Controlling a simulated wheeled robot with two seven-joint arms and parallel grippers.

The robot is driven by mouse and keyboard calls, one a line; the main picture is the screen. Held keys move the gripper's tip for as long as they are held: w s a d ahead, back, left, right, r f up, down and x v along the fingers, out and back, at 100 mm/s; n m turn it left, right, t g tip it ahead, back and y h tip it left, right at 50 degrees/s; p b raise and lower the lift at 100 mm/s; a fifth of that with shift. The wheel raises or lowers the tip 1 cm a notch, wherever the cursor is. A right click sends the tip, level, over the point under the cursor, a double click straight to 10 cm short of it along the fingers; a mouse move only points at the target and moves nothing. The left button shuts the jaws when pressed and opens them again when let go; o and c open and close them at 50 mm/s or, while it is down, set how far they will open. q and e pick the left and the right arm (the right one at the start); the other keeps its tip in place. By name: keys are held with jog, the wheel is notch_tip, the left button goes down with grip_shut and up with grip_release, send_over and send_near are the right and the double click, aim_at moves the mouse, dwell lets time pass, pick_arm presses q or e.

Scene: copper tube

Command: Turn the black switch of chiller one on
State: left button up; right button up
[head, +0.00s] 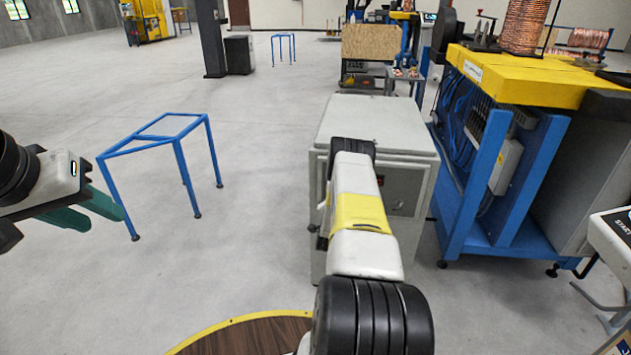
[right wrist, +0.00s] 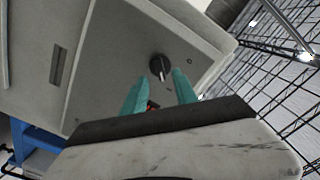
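The chiller is a grey cabinet (head: 375,118) in the middle of the head view, partly hidden behind my right arm. In the right wrist view its grey panel (right wrist: 105,75) carries a round black switch (right wrist: 159,66) with a light pointer mark toward the picture's bottom. My right gripper (right wrist: 163,76) is open, with its two green fingers apart and their tips close to the switch, roughly on either side of it. Whether they touch it I cannot tell. In the head view the right fingers are hidden. My left gripper (head: 103,214) is open and empty at the left, away from the cabinet.
A blue frame stand (head: 178,150) stands on the floor at the left. A blue machine frame with a yellow top (head: 530,75) stands right of the cabinet. A red part (right wrist: 152,105) shows between the right fingers. The floor between stand and cabinet is clear.

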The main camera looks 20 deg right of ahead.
jog(key=shift+v, duration=1.75)
